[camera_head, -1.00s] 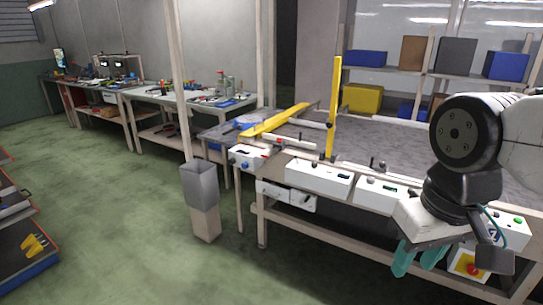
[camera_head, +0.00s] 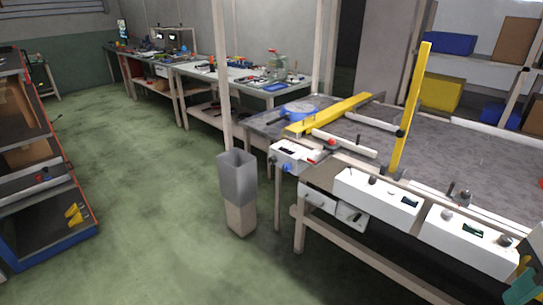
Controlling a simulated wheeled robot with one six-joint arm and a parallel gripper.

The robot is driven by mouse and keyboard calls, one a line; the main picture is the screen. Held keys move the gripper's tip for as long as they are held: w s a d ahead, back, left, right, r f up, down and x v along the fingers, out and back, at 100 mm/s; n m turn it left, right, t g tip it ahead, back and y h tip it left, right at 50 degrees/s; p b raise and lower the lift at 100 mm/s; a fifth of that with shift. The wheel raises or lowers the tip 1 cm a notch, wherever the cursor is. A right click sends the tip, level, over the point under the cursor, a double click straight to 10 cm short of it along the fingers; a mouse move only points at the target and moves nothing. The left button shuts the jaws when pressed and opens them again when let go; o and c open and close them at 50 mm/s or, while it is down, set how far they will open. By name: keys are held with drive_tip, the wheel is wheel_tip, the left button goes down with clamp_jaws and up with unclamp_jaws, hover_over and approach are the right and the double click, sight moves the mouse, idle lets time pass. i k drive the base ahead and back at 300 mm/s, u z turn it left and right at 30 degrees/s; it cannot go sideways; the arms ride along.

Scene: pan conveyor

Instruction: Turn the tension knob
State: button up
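Several white control boxes run along the front edge of the conveyor table (camera_head: 450,130). The leftmost box (camera_head: 292,153) carries a blue knob (camera_head: 287,168) and a dark display. A box farther right (camera_head: 465,243) has a knob (camera_head: 447,214) and a green display. I cannot read labels, so I cannot tell which knob is the tension knob. My gripper (camera_head: 525,287) shows only as teal finger parts at the bottom right corner, apart from these knobs. Most of it is out of frame.
A grey bin on a wooden post (camera_head: 238,185) stands on the floor left of the table. A shelf rack (camera_head: 50,236) is at left. The green floor between is open.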

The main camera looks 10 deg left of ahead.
sight(273, 161)
drive_tip(key=u, duration=0.55)
drive_tip(key=i, duration=0.8)
drive_tip(key=u, duration=0.75)
